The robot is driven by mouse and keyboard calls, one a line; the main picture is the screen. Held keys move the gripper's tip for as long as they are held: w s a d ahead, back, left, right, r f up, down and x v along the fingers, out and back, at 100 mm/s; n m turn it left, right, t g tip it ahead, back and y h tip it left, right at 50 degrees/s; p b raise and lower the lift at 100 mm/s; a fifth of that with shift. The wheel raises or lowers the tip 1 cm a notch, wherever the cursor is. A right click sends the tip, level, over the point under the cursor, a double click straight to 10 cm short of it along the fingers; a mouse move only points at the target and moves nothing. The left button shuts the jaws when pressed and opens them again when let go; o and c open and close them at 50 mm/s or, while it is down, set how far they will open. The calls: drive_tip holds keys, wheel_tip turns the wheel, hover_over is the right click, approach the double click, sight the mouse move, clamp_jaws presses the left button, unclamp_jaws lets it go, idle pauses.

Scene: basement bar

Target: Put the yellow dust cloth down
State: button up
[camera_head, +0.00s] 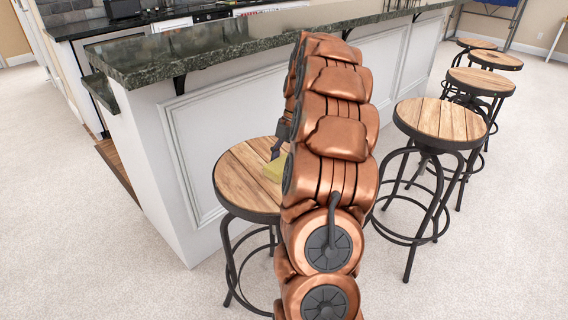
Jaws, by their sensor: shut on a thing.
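The yellow dust cloth (275,170) shows as a small patch over the wooden seat of the nearest stool (240,178), just left of my copper-coloured arm. My gripper (280,150) is mostly hidden behind the arm; only a dark part of it shows, directly above the cloth. It is shut on the cloth. I cannot tell whether the cloth touches the seat. The rest of the cloth is hidden by my arm.
A white bar with a dark green stone counter (210,45) stands behind the stool. Another wooden-topped stool (440,122) stands to the right, with several more beyond. The pale carpet (90,250) is clear at the left front.

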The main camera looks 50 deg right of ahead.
drive_tip(key=shift+f, duration=0.1)
drive_tip(key=o, duration=1.1)
drive_tip(key=p+v, duration=0.1)
drive_tip(key=v, duration=0.9)
drive_tip(key=shift+r, duration=0.25)
drive_tip(key=shift+p+v, duration=0.9)
drive_tip(key=shift+p, duration=0.3)
